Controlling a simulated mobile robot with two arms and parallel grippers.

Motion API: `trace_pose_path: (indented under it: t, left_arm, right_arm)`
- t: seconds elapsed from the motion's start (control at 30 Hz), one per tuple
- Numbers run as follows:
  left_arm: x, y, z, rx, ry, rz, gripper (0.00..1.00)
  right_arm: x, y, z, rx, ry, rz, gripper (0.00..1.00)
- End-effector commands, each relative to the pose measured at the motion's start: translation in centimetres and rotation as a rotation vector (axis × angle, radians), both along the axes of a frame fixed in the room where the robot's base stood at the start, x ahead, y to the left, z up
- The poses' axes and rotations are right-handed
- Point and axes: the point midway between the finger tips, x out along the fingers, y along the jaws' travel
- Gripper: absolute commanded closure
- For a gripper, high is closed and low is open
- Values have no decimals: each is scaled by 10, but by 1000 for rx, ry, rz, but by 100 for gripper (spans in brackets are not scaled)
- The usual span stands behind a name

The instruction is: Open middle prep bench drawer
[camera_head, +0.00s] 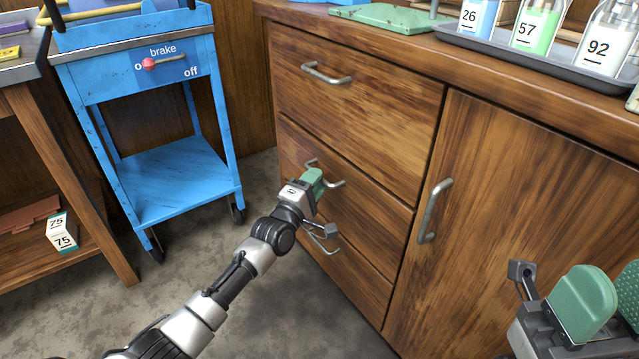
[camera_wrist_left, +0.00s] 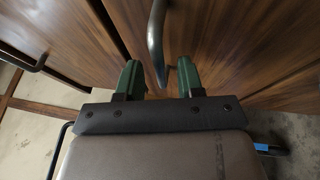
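The middle drawer (camera_head: 374,208) of the wooden prep bench is shut, flush with the bench front. Its metal handle (camera_head: 338,184) is partly hidden behind my left gripper (camera_head: 313,180). In the left wrist view the handle (camera_wrist_left: 156,40) reaches down between the green fingertips of my left gripper (camera_wrist_left: 159,78), with a gap on both sides. The left gripper is open, and I see no firm contact with the handle. My right gripper (camera_head: 609,295) is at the lower right, away from the drawer, with its green fingers apart and nothing visible between them.
A shut top drawer (camera_head: 360,120) and bottom drawer (camera_head: 345,275) lie above and below. A cupboard door (camera_head: 510,200) is to the right. A blue cart (camera_head: 180,180) stands left. A tray (camera_head: 540,62) with bottles sits on the bench top. Floor (camera_head: 270,310) before the drawers is clear.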

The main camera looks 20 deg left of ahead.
Motion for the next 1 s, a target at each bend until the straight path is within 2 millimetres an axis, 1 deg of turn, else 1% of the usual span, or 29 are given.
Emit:
trace_pose_path:
  t: [0.03, 0.1, 0.2, 0.5, 0.53, 0.57, 0.7, 0.77, 1.0]
  left_arm:
    - [7, -2, -1, -1, -1, 0, 63]
    - [13, -4, 0, -1, -1, 0, 63]
    - [18, -5, 3, 0, 0, 0, 63]
    - [21, -6, 4, 1, 1, 0, 63]
    - [21, -6, 4, 1, 1, 0, 64]
    - [21, -6, 4, 1, 1, 0, 69]
    - [21, -6, 4, 1, 0, 0, 90]
    - [21, -6, 4, 1, 0, 0, 99]
    - [20, -6, 4, 1, 1, 0, 100]
  right_arm:
    - [0, 0, -1, 0, -14, 0, 57]
    - [0, 0, 1, -2, -22, -1, 57]
    - [1, 1, 3, -2, -30, -1, 57]
    - [1, 1, 5, -3, -34, -2, 57]
    - [1, 1, 5, -3, -34, -2, 57]
    - [1, 1, 5, -3, -34, -2, 57]
    - [1, 1, 5, -3, -34, -2, 57]
    - [1, 1, 5, -3, -34, -2, 57]
    - [0, 1, 5, -3, -34, -1, 57]
